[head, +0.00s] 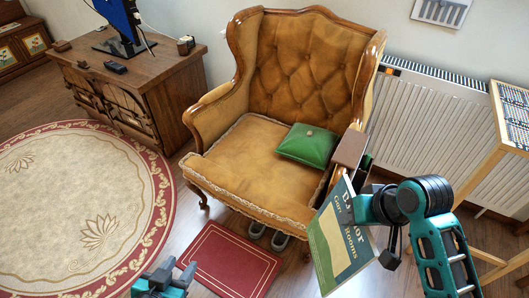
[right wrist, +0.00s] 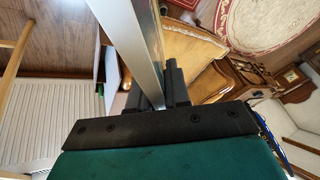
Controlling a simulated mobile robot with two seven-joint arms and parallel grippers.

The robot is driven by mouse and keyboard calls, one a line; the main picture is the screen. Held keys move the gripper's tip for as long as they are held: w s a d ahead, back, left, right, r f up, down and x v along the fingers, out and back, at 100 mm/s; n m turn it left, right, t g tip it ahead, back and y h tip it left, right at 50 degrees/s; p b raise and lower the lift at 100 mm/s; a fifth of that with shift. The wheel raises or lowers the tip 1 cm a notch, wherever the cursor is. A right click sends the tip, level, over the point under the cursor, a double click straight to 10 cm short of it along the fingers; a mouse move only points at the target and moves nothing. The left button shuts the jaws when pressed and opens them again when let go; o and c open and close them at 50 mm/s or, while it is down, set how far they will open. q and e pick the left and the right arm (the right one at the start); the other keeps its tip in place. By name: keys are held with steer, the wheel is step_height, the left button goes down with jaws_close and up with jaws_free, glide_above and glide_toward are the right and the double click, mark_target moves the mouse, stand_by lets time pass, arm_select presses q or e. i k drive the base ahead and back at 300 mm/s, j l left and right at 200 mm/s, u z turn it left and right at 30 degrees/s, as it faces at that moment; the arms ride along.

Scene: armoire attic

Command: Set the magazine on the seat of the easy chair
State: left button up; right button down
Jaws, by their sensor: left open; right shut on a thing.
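The easy chair (head: 310,60) is tan, tufted and wood-framed, and stands in the middle of the head view. Its seat (head: 235,150) is bare at the left and front, with a green cushion (head: 307,145) at the right rear. My right gripper (head: 362,207) is shut on the magazine (head: 338,245), a green and cream one that hangs tilted in front of the chair's right armrest, apart from the seat. In the right wrist view a pale strip passes between the dark fingers (right wrist: 152,98). My left gripper (head: 163,280) is open and empty at the bottom edge.
A red mat (head: 232,262) and grey shoes (head: 279,240) lie at the chair's front. A round rug (head: 75,200) and wooden cabinet (head: 150,85) are left; a radiator (head: 430,125) and wooden stand (head: 500,130) are right.

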mark_target(242, 158)
steer(key=i+j, duration=0.2)
steer(key=j, duration=0.15)
steer(key=i+j, duration=0.2)
steer(key=j, duration=0.2)
steer(key=i+j, duration=0.2)
steer(key=j, duration=0.15)
steer(key=i+j, duration=0.45)
steer(key=j, duration=0.25)
steer(key=i+j+z, duration=0.1)
steer(key=j, duration=0.3)
steer(key=i+j, duration=0.1)
steer(key=i, duration=0.5)
